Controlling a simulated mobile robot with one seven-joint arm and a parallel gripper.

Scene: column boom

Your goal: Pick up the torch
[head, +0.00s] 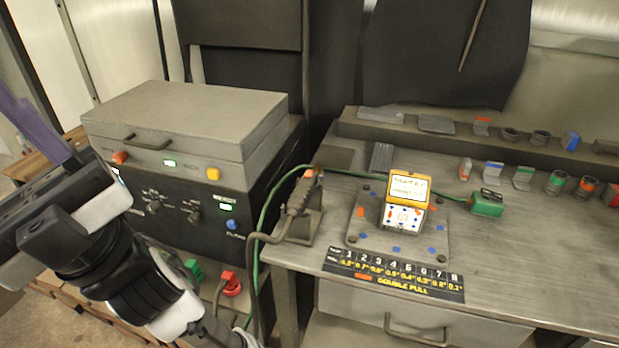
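The torch (297,201) looks like a grey-brown welding torch with a dark hose. It rests in a grey holder (303,219) at the left end of the workbench, with its hose bending down over the bench's left edge. My arm reaches in from the left and runs down to the bottom edge, left of the torch and apart from it. My gripper's fingers do not show; the arm's end leaves the picture at the bottom.
A welding machine (170,200) with a grey case (190,115) stands left of the workbench (450,235). A green cable (262,215) runs near the torch. A plate (355,232) holds a yellow-and-white box (405,203). A green clamp (487,204) and several small parts lie to the right.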

